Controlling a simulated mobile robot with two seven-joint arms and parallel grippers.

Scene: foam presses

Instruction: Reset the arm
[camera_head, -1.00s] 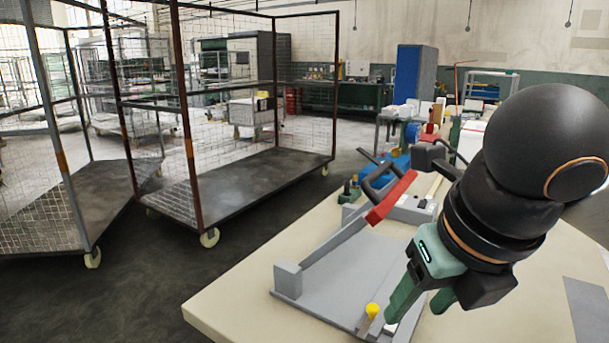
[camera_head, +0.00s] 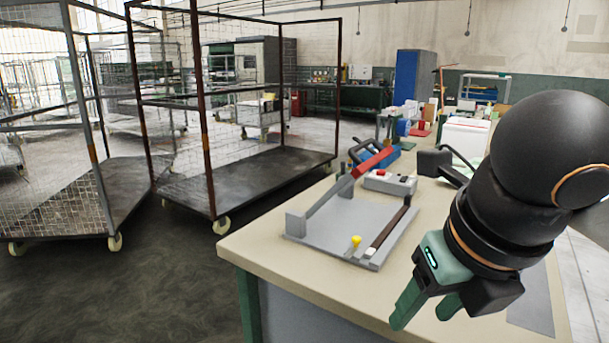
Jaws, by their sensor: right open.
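My right gripper (camera_head: 424,310) is at the lower right of the head view, with green fingers pointing down and to the left. It is open, with nothing visible between its fingers, and it is over the front part of the table (camera_head: 290,258). The grey press (camera_head: 338,226) lies behind and to the left of it, clear of the fingers. The press has a raised bar with a red end (camera_head: 372,160), a yellow knob (camera_head: 356,241) and a dark strip along its right side. My left gripper is not in the frame.
A grey control box with a red button (camera_head: 388,181) stands behind the press. A white container (camera_head: 466,136) is farther back on the table. Wire cage trolleys (camera_head: 247,176) stand on the dark floor at left. The table's front is bare.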

